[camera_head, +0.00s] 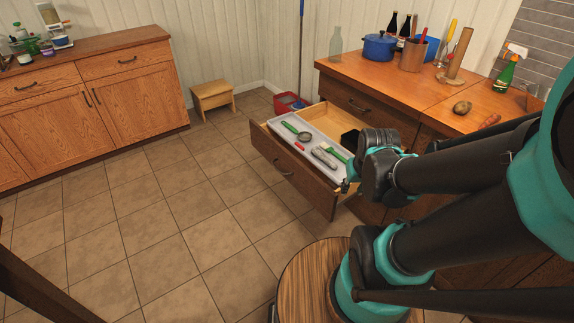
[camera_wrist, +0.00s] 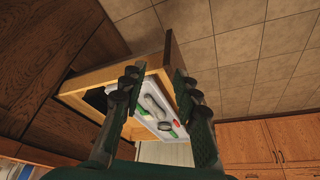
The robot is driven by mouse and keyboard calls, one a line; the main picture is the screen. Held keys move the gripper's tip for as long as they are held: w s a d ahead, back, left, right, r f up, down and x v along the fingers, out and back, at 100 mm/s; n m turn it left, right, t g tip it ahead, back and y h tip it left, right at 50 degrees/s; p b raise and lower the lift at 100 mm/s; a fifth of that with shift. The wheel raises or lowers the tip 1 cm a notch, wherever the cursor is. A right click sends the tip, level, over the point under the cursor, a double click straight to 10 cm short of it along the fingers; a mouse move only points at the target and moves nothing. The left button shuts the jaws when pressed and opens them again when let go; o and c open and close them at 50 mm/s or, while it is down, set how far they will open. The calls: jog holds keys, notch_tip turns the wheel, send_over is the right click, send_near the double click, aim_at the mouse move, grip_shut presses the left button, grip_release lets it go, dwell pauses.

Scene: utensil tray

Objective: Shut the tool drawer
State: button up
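The tool drawer (camera_head: 292,177) is pulled well out of the wooden counter. Its dark front panel with a metal handle faces the open floor. A white tray (camera_head: 291,147) inside holds utensils with green and red parts. My gripper (camera_head: 347,184) is by the drawer's right end, near its front corner. In the wrist view my gripper (camera_wrist: 158,86) is open, with its two fingers apart and nothing held. The drawer (camera_wrist: 169,52) shows between and beyond the fingers there; I cannot tell whether they touch it.
The countertop (camera_head: 395,76) carries a blue pot (camera_head: 379,47), bottles and a utensil holder. A small wooden stool (camera_head: 213,98) and a red bin (camera_head: 287,102) stand behind the drawer. Another cabinet (camera_head: 95,95) is at the left. The tiled floor before the drawer is clear.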

jog(key=w+a+n, duration=0.1)
jog(key=w, duration=0.1)
jog(key=w+a+r+n, duration=0.1)
jog(key=w+n, duration=0.1)
jog(key=w+a+r+n, duration=0.1)
jog(key=w+n, duration=0.1)
jog(key=shift+w+g, duration=0.25)
jog(key=shift+g, duration=0.15)
grip_shut()
jog(key=w+a+f+n+h, duration=0.2)
jog(key=w+a+n, duration=0.75)
jog(key=a, duration=0.25)
jog(key=w+a+f+n+h, duration=0.1)
jog(key=w+a+n+h, duration=0.1)
jog(key=w+a+n, duration=0.75)
send_near(285, 155)
jog(key=s+f, duration=0.4)
jog(key=f, duration=0.1)
jog(key=shift+w+d+f+n+g, duration=0.2)
jog(key=shift+w+d+n+g, duration=0.2)
jog(key=shift+w+d, duration=1)
jog(key=shift+d, duration=0.35)
